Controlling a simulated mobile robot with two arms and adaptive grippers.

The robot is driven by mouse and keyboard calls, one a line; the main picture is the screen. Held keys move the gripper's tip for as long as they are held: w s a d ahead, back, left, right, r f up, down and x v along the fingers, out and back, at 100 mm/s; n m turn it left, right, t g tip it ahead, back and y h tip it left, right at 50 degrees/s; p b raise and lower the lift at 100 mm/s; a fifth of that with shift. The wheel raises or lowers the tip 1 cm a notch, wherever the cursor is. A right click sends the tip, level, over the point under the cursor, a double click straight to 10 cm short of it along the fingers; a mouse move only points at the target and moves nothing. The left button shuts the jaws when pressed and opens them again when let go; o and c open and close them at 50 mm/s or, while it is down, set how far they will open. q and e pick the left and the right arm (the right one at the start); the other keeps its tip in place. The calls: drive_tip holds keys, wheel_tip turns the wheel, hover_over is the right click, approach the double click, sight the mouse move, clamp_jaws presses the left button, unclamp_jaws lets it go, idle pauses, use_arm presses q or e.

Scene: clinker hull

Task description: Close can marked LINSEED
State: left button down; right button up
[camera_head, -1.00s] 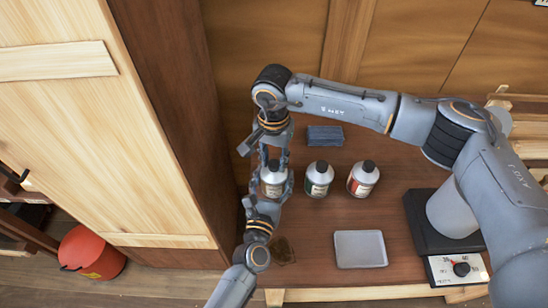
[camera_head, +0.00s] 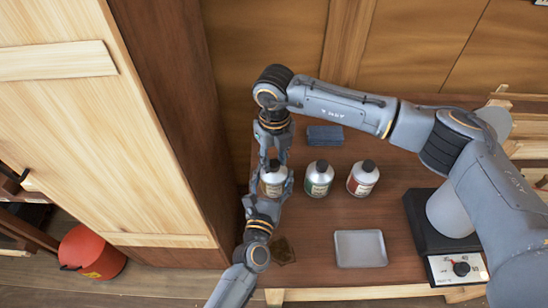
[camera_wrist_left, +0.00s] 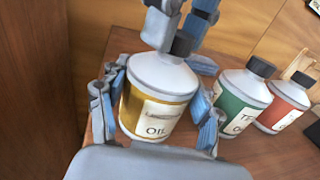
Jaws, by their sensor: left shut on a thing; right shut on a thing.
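A silver can with a gold label (camera_head: 273,184) stands upright on the brown bench, leftmost of three cans. In the left wrist view the gold-label can (camera_wrist_left: 158,98) reads "OIL"; the word above is too blurred to read. My left gripper (camera_wrist_left: 157,122) is shut around its body from the front. A black cap (camera_wrist_left: 183,44) is at the can's top. My right gripper (camera_head: 273,155) comes down from above and is shut on the cap. Its fingers partly hide the cap, so I cannot tell how tightly it sits on the neck.
A green-label can (camera_head: 319,180) and a red-label can (camera_head: 363,179) stand close to the right. A grey tray (camera_head: 360,249), a dark blue block (camera_head: 325,135) and a dial device (camera_head: 458,268) are on the bench. A tall wooden cabinet (camera_head: 165,130) stands close on the left.

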drive_tip(key=m, duration=0.6)
drive_tip(key=shift+m, duration=0.4)
drive_tip(key=m, duration=1.7)
drive_tip(key=o, duration=0.7)
drive_tip(key=shift+r, duration=2.2)
drive_tip(key=shift+c, duration=0.5)
